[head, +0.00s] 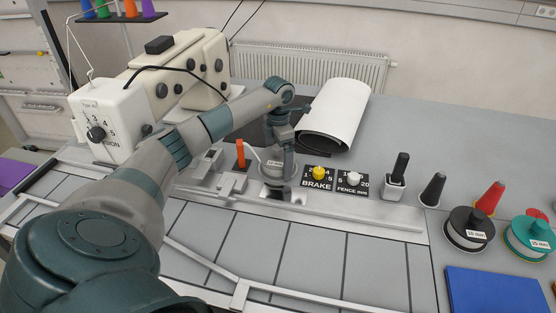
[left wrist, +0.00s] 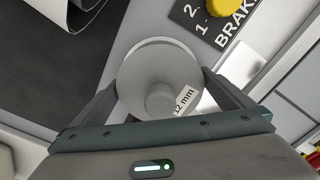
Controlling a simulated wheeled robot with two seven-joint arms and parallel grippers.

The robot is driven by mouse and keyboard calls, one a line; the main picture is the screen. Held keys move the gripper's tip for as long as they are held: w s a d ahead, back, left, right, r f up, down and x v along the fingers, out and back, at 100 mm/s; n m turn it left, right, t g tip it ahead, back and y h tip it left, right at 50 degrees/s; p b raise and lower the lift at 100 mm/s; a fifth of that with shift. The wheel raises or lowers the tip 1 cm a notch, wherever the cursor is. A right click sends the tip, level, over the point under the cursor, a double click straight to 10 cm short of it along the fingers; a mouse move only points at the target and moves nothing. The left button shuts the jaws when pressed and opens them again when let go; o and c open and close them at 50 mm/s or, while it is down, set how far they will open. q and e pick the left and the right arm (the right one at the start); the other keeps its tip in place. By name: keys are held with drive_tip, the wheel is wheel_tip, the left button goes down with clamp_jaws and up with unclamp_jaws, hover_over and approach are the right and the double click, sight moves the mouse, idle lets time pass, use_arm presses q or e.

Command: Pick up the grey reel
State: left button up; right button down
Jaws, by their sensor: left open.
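The grey reel (head: 268,167) sits on the machine's metal bed, left of the BRAKE dial, partly hidden by my left gripper (head: 280,168). In the left wrist view the reel (left wrist: 160,62) is seen from above, a round grey disc with a central hub and a white "12 mm" label. My left gripper (left wrist: 160,88) is open, with one finger on each side of the reel's rim. I cannot tell whether the fingers touch it. My right gripper is in neither view.
The BRAKE dial (head: 319,174) and FENCE dial (head: 353,179) stand right of the reel. An orange post (head: 240,153) stands close on its left. A white roll (head: 335,115) lies behind. Black (head: 468,229) and green (head: 530,238) reels and a blue pad (head: 495,291) are at the right.

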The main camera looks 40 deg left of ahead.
sight(278, 148)
use_arm(q)
drive_tip(key=c, duration=1)
drive_tip(key=shift+r, duration=0.2)
drive_tip(key=shift+r+b, duration=0.6)
wheel_tip(278, 148, up, 2)
drive_tip(key=shift+r+b, duration=0.15)
drive_tip(key=shift+b, duration=0.55)
drive_tip(key=d+r+b, duration=0.3)
drive_tip(key=d+r, duration=0.4)
drive_tip(key=d, duration=0.4)
drive_tip(key=shift+d+b, duration=0.3)
drive_tip(key=shift+d, duration=0.05)
drive_tip(key=shift+w+r, duration=0.1)
